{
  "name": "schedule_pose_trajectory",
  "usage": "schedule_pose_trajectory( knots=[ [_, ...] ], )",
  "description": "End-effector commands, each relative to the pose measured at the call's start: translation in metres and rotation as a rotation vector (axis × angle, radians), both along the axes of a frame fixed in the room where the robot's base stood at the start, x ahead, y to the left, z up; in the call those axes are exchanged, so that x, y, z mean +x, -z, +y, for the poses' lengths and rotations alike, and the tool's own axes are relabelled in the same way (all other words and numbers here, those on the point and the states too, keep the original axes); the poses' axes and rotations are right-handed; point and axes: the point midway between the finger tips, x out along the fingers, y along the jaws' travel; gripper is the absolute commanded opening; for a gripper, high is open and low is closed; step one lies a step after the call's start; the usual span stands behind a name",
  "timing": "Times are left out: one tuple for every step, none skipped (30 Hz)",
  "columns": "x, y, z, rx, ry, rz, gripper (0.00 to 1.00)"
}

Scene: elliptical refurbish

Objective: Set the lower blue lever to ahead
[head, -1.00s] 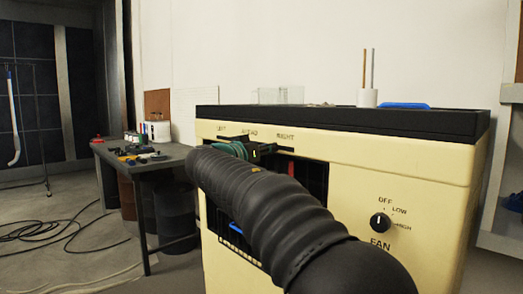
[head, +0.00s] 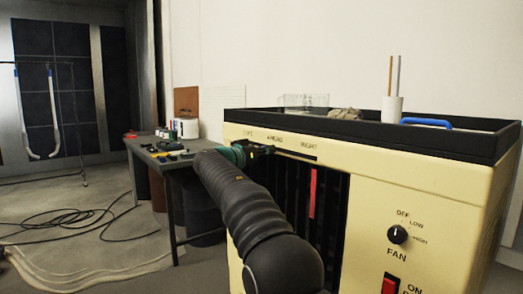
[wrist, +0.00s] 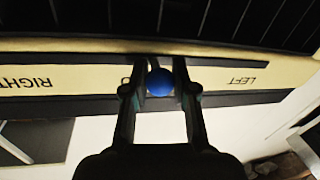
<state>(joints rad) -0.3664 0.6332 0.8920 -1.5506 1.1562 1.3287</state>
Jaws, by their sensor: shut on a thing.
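The cream cabinet (head: 375,195) carries a slot marked LEFT, AHEAD and RIGHT along its upper front. My gripper (head: 264,151) is at that slot, just under the AHEAD label (head: 274,138). In the wrist view, which shows the labels upside down, my gripper (wrist: 160,70) is shut around a round blue knob (wrist: 160,83), the lever's end. The knob lies between LEFT (wrist: 241,80) and RIGHT (wrist: 30,82). The fingers hide most of the AHEAD label. The lever's stem is hidden, and the knob is covered by my gripper in the head view.
A dark grille with a red strip (head: 312,192) lies below the slot. A FAN dial (head: 397,235) and red switch (head: 390,285) are to the right. A blue handle (head: 426,122) and white holder (head: 392,108) are on top. A cluttered workbench (head: 160,150) stands behind left; cables lie on the floor.

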Motion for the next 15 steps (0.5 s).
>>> schedule_pose_trajectory(
  knots=[
    [-0.0003, -0.0008, -0.0011, -0.001, 0.002, -0.001, 0.00],
    [-0.0003, -0.0007, -0.0010, -0.001, 0.002, -0.001, 0.00],
    [-0.0003, -0.0007, -0.0010, -0.001, 0.002, -0.001, 0.00],
    [-0.0003, -0.0007, -0.0009, -0.001, 0.002, -0.001, 0.34],
    [-0.0003, -0.0007, -0.0008, -0.001, 0.001, -0.001, 0.41],
    [-0.0004, -0.0005, -0.0004, -0.001, 0.001, -0.001, 0.51],
    [-0.0004, -0.0006, 0.0000, -0.001, 0.000, -0.001, 0.53],
    [-0.0005, -0.0004, 0.0011, -0.001, -0.001, -0.001, 0.53],
    [-0.0006, -0.0004, 0.0015, -0.001, -0.001, -0.001, 0.53],
    [-0.0006, -0.0004, 0.0017, 0.000, -0.002, 0.000, 0.53],
    [-0.0006, -0.0002, 0.0018, 0.000, -0.002, 0.000, 0.53],
    [-0.0005, -0.0002, 0.0019, 0.000, -0.002, 0.000, 0.53],
    [-0.0005, -0.0001, 0.0019, 0.000, -0.002, 0.000, 0.53],
    [-0.0006, -0.0001, 0.0019, 0.000, -0.002, 0.000, 0.53],
    [-0.0008, -0.0001, 0.0023, 0.000, -0.002, 0.000, 0.53]
  ],
)
